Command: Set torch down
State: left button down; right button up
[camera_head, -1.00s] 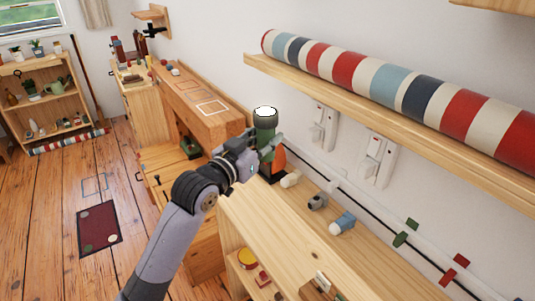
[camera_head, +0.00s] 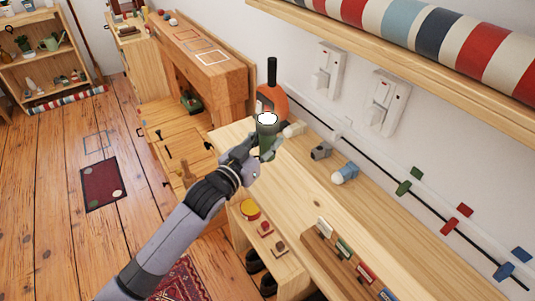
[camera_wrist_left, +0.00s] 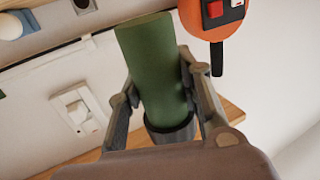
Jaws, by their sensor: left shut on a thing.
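The torch (camera_head: 267,139) has a green body and a bright white lens facing up in the head view. My left gripper (camera_head: 255,150) is shut on it and holds it upright at the far end of the light wooden bench top (camera_head: 310,200). Whether its base touches the wood is hidden. In the left wrist view the green body of the torch (camera_wrist_left: 155,70) lies between the two fingers of my left gripper (camera_wrist_left: 165,85), with a dark end near the palm. My right gripper is not in view.
An orange device with a black stub (camera_head: 273,98) stands just behind the torch. A cream piece (camera_head: 294,130), a grey piece (camera_head: 321,151) and a blue-and-white piece (camera_head: 345,173) lie along the wall side. A shelf with a striped roll (camera_head: 440,35) overhangs. The bench's middle is clear.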

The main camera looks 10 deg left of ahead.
pick_arm(q)
jog(key=shift+f, duration=2.3)
jog(key=shift+f, duration=0.15)
jog(key=c, duration=1.1)
grip_release()
jog(key=shift+s, duration=0.2)
jog(key=b+v, duration=0.1)
jog(key=v, duration=1)
jog(key=shift+s+a, duration=0.2)
jog(key=shift+s, duration=0.1)
